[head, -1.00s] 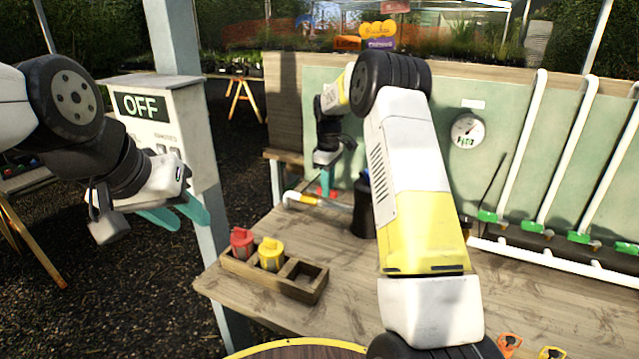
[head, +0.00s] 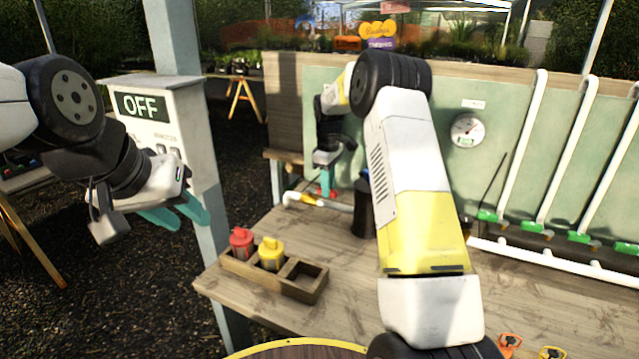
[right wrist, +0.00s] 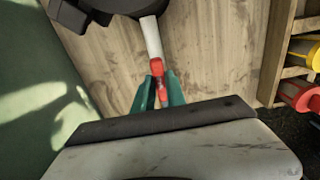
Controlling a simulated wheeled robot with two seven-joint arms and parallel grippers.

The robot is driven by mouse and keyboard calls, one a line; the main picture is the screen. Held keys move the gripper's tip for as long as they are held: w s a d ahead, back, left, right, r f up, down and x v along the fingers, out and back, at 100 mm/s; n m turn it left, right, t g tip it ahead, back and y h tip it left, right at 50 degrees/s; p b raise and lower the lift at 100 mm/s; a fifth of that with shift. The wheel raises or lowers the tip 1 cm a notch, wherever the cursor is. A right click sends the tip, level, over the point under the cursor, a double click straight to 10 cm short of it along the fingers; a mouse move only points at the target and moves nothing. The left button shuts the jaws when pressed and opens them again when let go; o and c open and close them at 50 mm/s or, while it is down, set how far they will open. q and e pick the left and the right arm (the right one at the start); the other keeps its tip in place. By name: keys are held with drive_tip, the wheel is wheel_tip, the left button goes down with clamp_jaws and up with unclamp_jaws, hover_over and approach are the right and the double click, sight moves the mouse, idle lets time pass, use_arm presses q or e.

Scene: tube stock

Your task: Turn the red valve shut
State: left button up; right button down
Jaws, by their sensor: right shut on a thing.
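The red valve (right wrist: 157,68) sits on a white pipe (right wrist: 152,38) low over the bench in the right wrist view. My right gripper (right wrist: 160,92) has its teal fingers on both sides of the valve's red handle and is shut on it. In the head view the right gripper (head: 325,187) is at the back left of the bench, with a little red showing at its fingers; the handle's exact angle is too small to tell. My left gripper (head: 182,214) is open and empty, in the air left of the bench.
A wooden rack (head: 312,291) holds a red bottle (head: 241,243) and a yellow bottle (head: 271,254). A black cylinder (head: 363,210) stands just right of the right gripper. A box reading OFF (head: 185,105) is behind the left gripper. A gauge (head: 467,130) hangs on the green panel.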

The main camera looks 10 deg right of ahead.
drive_tip(key=shift+a, duration=0.1)
drive_tip(key=s+a+m, duration=0.1)
drive_tip(key=a+m, duration=0.7)
drive_tip(key=m, duration=1)
drive_tip(key=shift+s+a, duration=0.3)
idle(0.5)
drive_tip(key=c, duration=1.4)
unclamp_jaws()
drive_tip(key=shift+o, duration=0.2)
drive_tip(key=shift+r, duration=0.1)
